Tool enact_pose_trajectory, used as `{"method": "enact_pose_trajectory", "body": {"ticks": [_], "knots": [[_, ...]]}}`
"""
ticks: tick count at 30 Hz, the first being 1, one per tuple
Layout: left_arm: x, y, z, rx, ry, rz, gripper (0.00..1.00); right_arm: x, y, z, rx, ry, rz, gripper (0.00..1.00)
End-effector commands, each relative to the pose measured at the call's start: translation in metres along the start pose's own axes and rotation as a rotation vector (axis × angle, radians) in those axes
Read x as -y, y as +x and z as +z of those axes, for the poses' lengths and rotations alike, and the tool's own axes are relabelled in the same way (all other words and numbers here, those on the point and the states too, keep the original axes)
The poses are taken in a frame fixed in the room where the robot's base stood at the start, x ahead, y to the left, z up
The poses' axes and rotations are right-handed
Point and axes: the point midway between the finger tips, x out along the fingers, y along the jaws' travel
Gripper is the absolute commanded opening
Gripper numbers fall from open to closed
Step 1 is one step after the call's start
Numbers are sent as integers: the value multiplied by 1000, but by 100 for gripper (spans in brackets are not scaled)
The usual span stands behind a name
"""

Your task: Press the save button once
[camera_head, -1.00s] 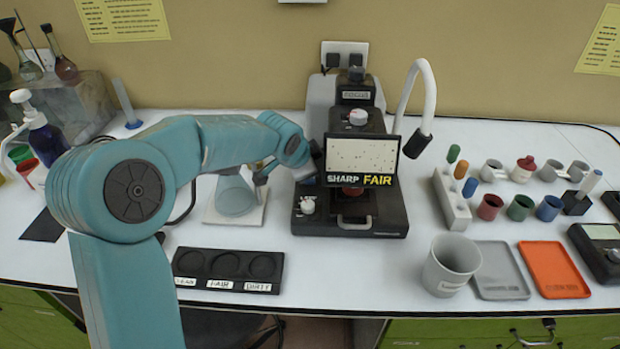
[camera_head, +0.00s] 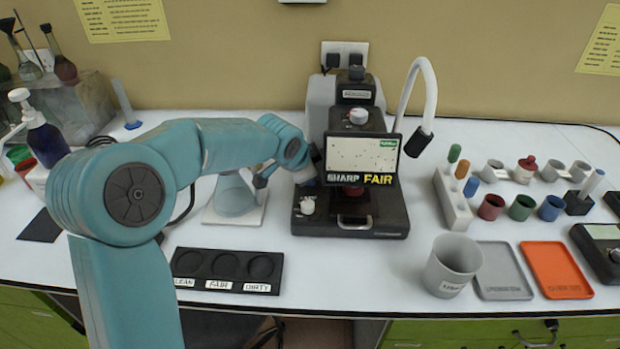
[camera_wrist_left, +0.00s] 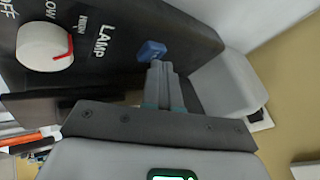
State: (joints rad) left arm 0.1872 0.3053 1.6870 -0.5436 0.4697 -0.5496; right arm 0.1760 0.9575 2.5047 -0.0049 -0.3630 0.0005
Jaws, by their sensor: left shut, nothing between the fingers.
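The microscope (camera_head: 385,212) stands on the bench with a screen in front (camera_head: 362,157) that reads "SHARP FAIR". A small green label (camera_head: 388,142) shows at the screen's top right. In the left wrist view a blue button (camera_wrist_left: 151,50) sits on the dark housing, beside the word LAMP and a white dial (camera_wrist_left: 45,46). My left gripper (camera_wrist_left: 158,66) is shut and empty, its fingertips at the blue button; I cannot tell whether they touch it. In the head view its tips are hard to make out beside the microscope's left side. My right gripper is not in view.
A black three-well tray (camera_head: 226,286) lies at the front left. A grey cup (camera_head: 450,266), a grey tray (camera_head: 502,287) and an orange tray (camera_head: 556,270) are on the right. A white flexible lamp (camera_head: 432,85) rises behind the screen. The front middle of the bench is clear.

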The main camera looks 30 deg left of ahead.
Motion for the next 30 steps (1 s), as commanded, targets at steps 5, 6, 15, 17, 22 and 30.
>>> {"method": "enact_pose_trajectory", "body": {"ticks": [5, 6, 15, 17, 22, 30], "knots": [[0, 0, 0, 2, 0, 2, 0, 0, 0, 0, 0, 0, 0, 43], [0, 0, 0, 2, 0, 2, 0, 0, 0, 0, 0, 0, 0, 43], [6, -11, -6, 1, 0, 1, 0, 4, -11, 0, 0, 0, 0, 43], [7, -14, -7, 1, 0, 1, 0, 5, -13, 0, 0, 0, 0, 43], [8, -14, -7, 1, 0, 1, 0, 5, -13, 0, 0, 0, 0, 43], [9, -17, -9, 1, 0, 0, 0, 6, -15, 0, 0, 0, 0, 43]]}}
